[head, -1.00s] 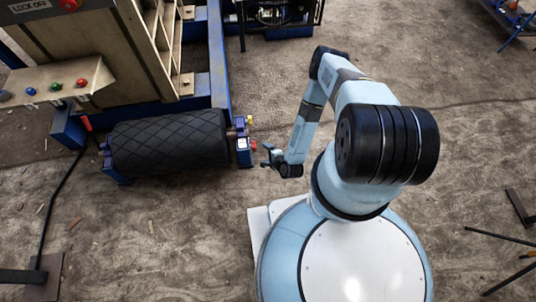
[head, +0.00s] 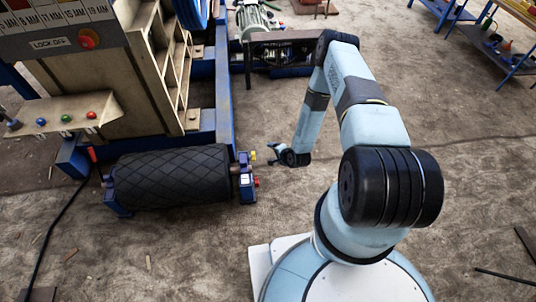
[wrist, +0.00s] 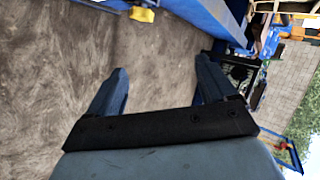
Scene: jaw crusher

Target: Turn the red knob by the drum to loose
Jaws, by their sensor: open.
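The black drum (head: 172,177), with a diamond-pattern surface, lies across a blue frame at the left in the head view. The red knob (head: 257,182) sticks out to the right from the blue bracket (head: 246,178) at the drum's right end. A yellow knob (head: 253,156) sits just behind it; a yellow part also shows at the top of the wrist view (wrist: 141,14). My gripper (head: 272,153) is to the right of the bracket, about level with the yellow knob and apart from both knobs. Its fingers (wrist: 161,66) are open and empty. The red knob is not visible in the wrist view.
A panel with several coloured buttons (head: 67,117) and a larger red button (head: 87,39) are at the left. A blue beam (head: 223,90) runs back behind the drum. Blue tables (head: 505,50) stand far right.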

